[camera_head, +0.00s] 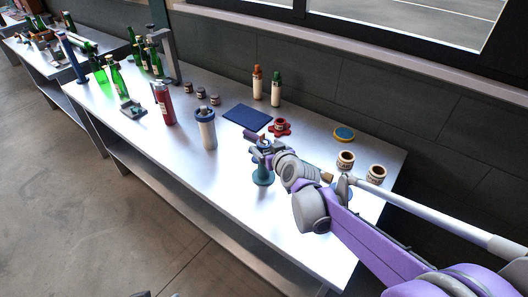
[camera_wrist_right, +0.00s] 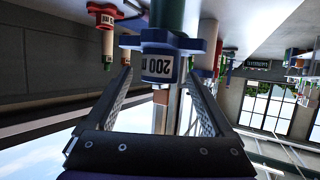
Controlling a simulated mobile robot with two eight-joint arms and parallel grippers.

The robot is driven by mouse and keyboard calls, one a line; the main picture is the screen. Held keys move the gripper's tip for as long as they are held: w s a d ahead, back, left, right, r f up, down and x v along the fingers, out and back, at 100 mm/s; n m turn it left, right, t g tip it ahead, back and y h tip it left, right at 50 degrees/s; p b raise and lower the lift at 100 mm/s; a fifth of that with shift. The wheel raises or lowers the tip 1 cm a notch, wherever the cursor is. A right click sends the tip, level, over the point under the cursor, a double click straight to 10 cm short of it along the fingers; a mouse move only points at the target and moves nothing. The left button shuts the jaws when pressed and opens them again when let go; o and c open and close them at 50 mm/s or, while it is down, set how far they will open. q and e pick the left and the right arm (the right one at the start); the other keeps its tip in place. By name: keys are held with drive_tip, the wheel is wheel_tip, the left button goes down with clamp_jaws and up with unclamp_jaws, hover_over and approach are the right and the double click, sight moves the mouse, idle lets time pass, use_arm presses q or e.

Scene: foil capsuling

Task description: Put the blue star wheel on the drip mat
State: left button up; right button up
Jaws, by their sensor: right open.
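The blue star wheel (camera_wrist_right: 161,44), with a white "200" label and a brownish knob, shows in the right wrist view, which is upside down. It seems to sit on a teal stand (camera_head: 263,177); in the head view my gripper mostly hides it. My right gripper (camera_head: 260,147) is open over the stand. In the wrist view its fingers (camera_wrist_right: 160,76) are on either side of the knob, with gaps visible. Whether it touches the wheel I cannot tell. The drip mat (camera_head: 247,117) is a dark blue rectangle lying flat, empty, behind and left of the gripper.
Two capped bottles (camera_head: 257,82) stand behind the mat.

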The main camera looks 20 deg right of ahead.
drive_tip(key=x, duration=0.5)
drive_tip(key=shift+w, duration=0.1)
drive_tip(key=shift+r, duration=0.1)
clamp_jaws()
